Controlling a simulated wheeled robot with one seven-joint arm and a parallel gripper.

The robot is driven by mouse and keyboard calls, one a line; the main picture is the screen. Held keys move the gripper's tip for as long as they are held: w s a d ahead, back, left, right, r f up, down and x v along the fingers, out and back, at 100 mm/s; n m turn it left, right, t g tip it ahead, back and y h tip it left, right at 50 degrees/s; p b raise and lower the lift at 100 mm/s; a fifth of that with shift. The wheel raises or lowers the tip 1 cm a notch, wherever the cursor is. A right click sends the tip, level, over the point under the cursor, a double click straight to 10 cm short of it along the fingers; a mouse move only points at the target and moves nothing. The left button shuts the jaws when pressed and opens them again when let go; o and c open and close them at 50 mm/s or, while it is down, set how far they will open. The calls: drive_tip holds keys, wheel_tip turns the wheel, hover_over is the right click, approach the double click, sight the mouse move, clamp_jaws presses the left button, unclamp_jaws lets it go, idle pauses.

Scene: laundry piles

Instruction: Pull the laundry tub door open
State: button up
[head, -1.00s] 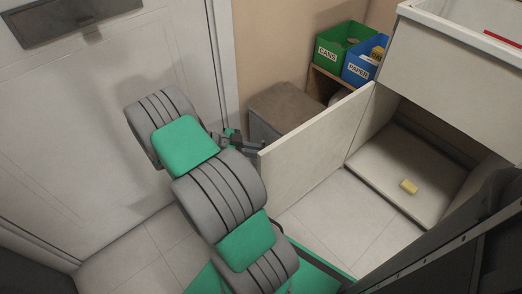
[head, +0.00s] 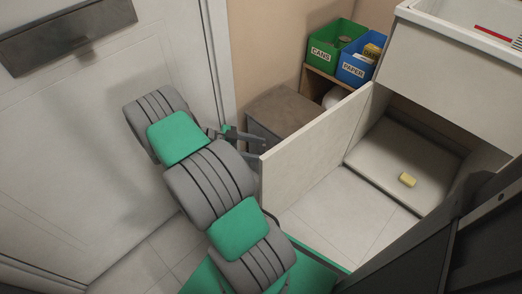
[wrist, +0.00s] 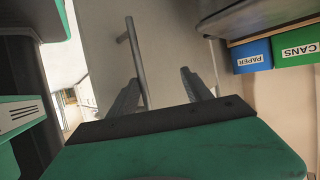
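The laundry tub door (head: 310,145) is a pale panel that stands wide open from the tub cabinet (head: 455,75) in the head view. My gripper (head: 262,143) is at the door's free edge, on its outer side, partly hidden behind my arm. In the wrist view, the door's outer face (wrist: 185,45) fills the middle, with a grey bar handle (wrist: 136,55) on it. My gripper's two fingers (wrist: 163,88) are well apart. The handle's lower end shows between them, close to the left finger; I cannot tell whether they touch.
A yellow sponge-like block (head: 407,180) lies on the cabinet floor. A green CANS bin (head: 323,55) and a blue PAPER bin (head: 353,70) stand behind the door, beside a brown-topped box (head: 290,108). A white room door (head: 90,130) is at left. The tiles before the cabinet are clear.

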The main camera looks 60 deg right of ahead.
drive_tip(key=shift+w+d+r, duration=0.1)
drive_tip(key=shift+w+d, duration=0.05)
drive_tip(key=shift+w, duration=0.1)
drive_tip(key=shift+w+r+p, duration=0.15)
drive_tip(key=shift+r+p, duration=0.1)
drive_tip(key=shift+p, duration=0.2)
drive_tip(key=shift+c, duration=0.5)
drive_tip(key=p+v, duration=0.5)
drive_tip(key=p, duration=0.1)
drive_tip(key=shift+a+r, duration=0.25)
drive_tip(key=shift+a, duration=0.05)
drive_tip(key=shift+c, duration=0.2)
drive_tip(key=w+a+p, duration=0.1)
drive_tip(key=p, duration=0.1)
drive_tip(key=shift+w+a+p, duration=0.1)
drive_tip(key=shift+a+p, duration=0.1)
drive_tip(key=shift+p, duration=0.1)
